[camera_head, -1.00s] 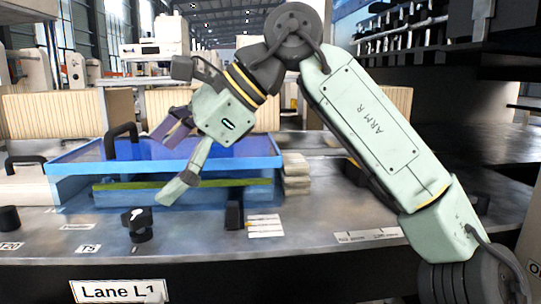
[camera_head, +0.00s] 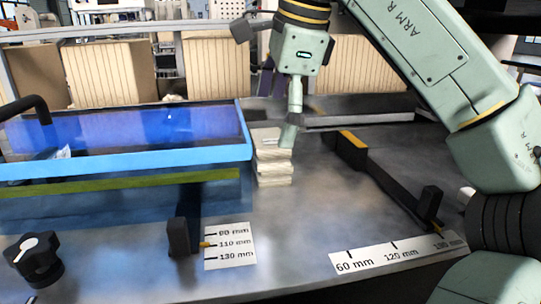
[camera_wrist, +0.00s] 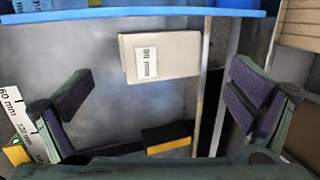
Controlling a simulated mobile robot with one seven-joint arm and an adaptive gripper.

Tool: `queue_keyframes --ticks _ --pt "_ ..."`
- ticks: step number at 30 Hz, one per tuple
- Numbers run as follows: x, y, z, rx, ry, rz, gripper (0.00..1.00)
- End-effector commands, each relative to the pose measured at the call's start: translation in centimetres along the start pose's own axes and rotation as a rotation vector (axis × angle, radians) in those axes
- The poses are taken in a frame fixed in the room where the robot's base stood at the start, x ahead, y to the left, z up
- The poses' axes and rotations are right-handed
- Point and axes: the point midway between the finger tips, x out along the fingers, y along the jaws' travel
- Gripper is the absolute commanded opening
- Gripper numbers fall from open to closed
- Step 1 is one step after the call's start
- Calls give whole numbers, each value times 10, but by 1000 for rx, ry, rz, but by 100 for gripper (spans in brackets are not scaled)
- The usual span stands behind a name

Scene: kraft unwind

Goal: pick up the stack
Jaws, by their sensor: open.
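The stack (camera_head: 273,168) is a short pile of several pale, flat pieces on the metal table, just right of the blue bin. In the wrist view the stack (camera_wrist: 160,58) shows its pale top with a white "90 mm" label, between and beyond my fingers. My gripper (camera_head: 291,115) points down at the stack's upper right side in the head view; one finger overlaps the stack's edge there, and I cannot tell if it touches. In the wrist view my gripper (camera_wrist: 158,98) is open and empty, its dark-padded fingers wide apart.
The clear blue bin (camera_head: 125,165) stands close left of the stack. A black stop with a yellow strip (camera_head: 353,147) lies to the right, also near the stack in the wrist view (camera_wrist: 167,138). A black post (camera_head: 183,237) and scale labels (camera_head: 229,246) are in front.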

Motion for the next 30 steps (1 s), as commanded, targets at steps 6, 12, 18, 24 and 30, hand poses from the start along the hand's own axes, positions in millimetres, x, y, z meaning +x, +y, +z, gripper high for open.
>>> queue_keyframes --ticks 6,12,18,24,30 --pt "24 -3 -3 -1 -2 2 100" --pt "49 -3 -4 -1 -1 0 100" --pt "54 -3 -3 0 -2 0 100" --pt "54 -3 -3 -1 -2 0 93" --pt "54 -3 -3 -1 -2 0 79"
